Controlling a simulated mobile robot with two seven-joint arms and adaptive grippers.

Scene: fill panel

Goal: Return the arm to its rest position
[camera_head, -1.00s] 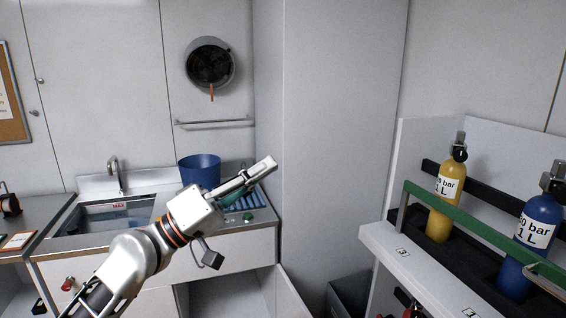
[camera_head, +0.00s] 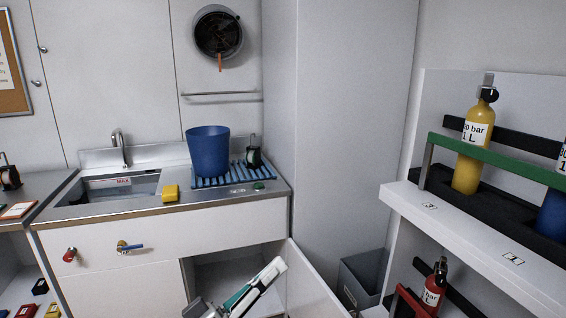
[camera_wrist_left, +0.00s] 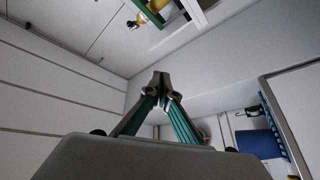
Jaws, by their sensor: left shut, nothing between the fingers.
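My left gripper (camera_head: 276,268) shows low in the middle of the head view, in front of the open cabinet under the sink counter. Its white and green fingers point up and to the right. In the left wrist view my left gripper (camera_wrist_left: 160,82) has its fingertips together with nothing between them. Most of the left arm is below the edge of the head view. My right gripper is in neither view.
A blue bucket (camera_head: 208,152) stands on a blue rack (camera_head: 236,177) beside the sink (camera_head: 110,190). An open cabinet door (camera_head: 313,285) is right of my gripper. A shelf (camera_head: 475,235) at right holds a yellow cylinder (camera_head: 472,150). A grey bin (camera_head: 362,278) stands between them.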

